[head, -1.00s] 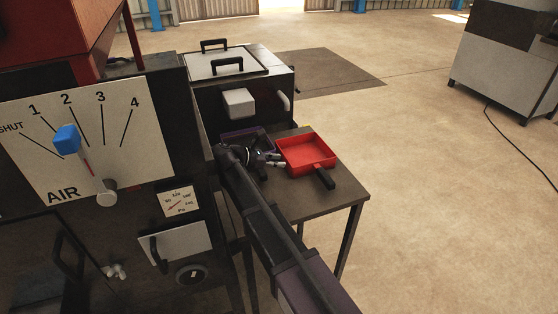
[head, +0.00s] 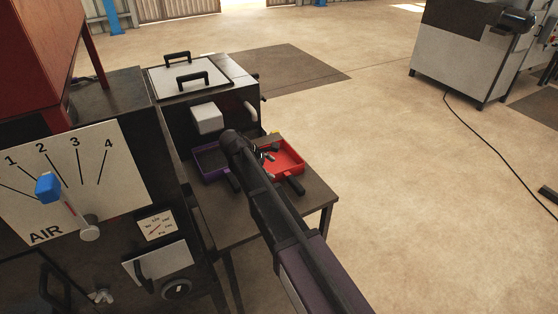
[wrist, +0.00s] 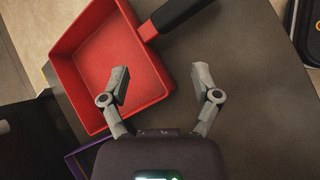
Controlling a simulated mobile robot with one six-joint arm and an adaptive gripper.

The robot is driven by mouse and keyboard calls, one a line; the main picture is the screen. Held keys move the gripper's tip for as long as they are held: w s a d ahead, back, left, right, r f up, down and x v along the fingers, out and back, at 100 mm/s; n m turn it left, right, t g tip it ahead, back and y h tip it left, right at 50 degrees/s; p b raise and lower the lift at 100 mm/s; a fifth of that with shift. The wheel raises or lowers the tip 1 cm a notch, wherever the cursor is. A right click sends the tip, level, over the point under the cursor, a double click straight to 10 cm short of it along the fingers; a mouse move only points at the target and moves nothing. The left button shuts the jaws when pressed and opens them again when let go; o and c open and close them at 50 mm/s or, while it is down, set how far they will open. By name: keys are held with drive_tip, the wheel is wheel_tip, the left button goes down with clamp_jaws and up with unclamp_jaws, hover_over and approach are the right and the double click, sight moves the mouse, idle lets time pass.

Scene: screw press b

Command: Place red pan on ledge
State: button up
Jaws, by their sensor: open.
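The red pan (head: 291,155) is a shallow square tray with a black handle, resting on a small dark table (head: 240,220). In the wrist view the pan (wrist: 98,50) fills the upper left, with its handle (wrist: 178,14) pointing up and right. My gripper (head: 268,154) is at the pan's left part in the head view, which my arm partly covers. In the wrist view my gripper (wrist: 160,74) is open and empty. Its left finger overlaps the pan's near side; its right finger is over bare tabletop. I cannot tell which surface is the ledge.
A purple pan (head: 211,170) sits left of the red one; its edge shows in the wrist view (wrist: 75,165). A dark machine with a white lid (head: 188,76) stands behind the table. An AIR dial panel (head: 75,180) is at left. Open floor lies to the right.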

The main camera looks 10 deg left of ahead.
sight(291, 176)
drive_tip(key=w+d+r+m+g+y+p, duration=0.2)
drive_tip(key=d+r+m+y+p, duration=0.4)
drive_tip(key=m+p, duration=0.4)
drive_tip(key=shift+d+r+m+g+y, duration=0.4)
drive_tip(key=shift+r+m+g+y, duration=0.2)
drive_tip(key=shift+g+y, duration=0.15)
drive_tip(key=shift+f, duration=0.1)
wheel_tip(291, 176, down, 9)
drive_tip(key=b, duration=0.8)
drive_tip(key=shift+r, duration=0.2)
drive_tip(key=shift+b, duration=0.3)
drive_tip(key=shift+w+d+f+b, duration=0.1)
drive_tip(key=shift+f+b, duration=2.4)
drive_tip(key=shift+f, duration=0.1)
drive_tip(key=shift+c, duration=0.2)
clamp_jaws()
